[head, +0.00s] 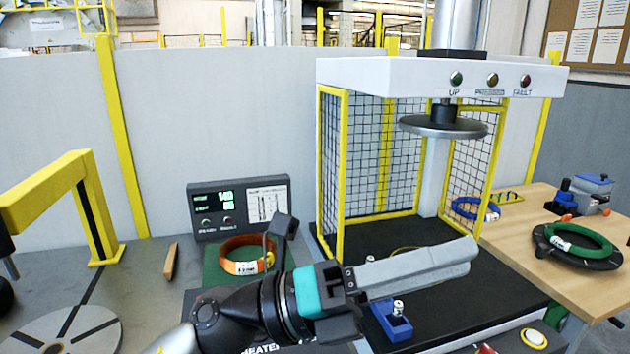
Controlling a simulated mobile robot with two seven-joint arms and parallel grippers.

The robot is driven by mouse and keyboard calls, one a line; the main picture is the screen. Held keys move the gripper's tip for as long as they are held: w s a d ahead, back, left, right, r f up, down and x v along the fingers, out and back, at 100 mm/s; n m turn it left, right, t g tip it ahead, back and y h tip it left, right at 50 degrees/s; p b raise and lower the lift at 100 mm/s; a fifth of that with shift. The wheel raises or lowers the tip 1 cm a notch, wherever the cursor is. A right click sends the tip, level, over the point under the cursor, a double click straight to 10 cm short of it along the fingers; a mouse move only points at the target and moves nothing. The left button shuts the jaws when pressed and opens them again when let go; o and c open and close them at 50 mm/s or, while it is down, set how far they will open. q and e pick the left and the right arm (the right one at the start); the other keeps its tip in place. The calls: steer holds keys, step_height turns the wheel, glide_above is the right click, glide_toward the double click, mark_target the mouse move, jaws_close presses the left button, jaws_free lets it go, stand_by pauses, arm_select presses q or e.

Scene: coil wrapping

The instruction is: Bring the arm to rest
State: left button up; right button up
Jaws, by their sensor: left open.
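My left arm comes in from the bottom and crosses the middle of the head view. Its dark wrist with a teal band bears the left gripper (468,256), whose long grey fingers point right. The gripper is open and nothing shows between its fingers. The fingers are in front of the dark press bed (470,300), above a small blue block (391,322) with a silver knob. Whether they touch anything cannot be told. My right gripper is not in view.
An orange coil (241,268) lies left of the wrist, before a display box (240,207). The press has a round plate (443,127) and yellow-framed mesh guards (365,160).

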arm_select(q)
steer(key=w+a+f+n+t+y, duration=0.2)
steer(key=w+a+n+t+y, duration=0.4)
steer(key=n+t, duration=0.6)
steer(key=w+a+f+n+t+y, duration=0.1)
steer(key=w+a+n+t+y, duration=0.65)
steer(key=n, duration=0.65)
steer(key=s+a+f+n+g+y, duration=0.2)
steer(key=a+f+n+y, duration=0.3)
steer(key=f, duration=0.4)
steer(key=s+a+f+n+g+y, duration=0.1)
steer(key=a+f+n+g+y, duration=0.2)
steer(key=f+n, duration=0.45)
steer(key=s+a+f+n+g, duration=0.4)
steer(key=s+f+g, duration=0.6)
steer(key=s+f, duration=0.95)
steer(key=s+a+f+m+g, duration=0.1)
steer(key=s+f, duration=0.1)
steer(key=f, duration=1)
steer(key=s+a+f+m+g, duration=0.1)
steer(key=s+f, duration=0.1)
steer(key=f, duration=0.9)
steer(key=s+a+f, duration=0.2)
steer(key=s+f, duration=1)
steer(key=s, duration=0.2)
steer(key=shift+s+f+g, duration=0.15)
steer(key=shift+s+g, duration=0.15)
steer(key=shift+g, duration=0.05)
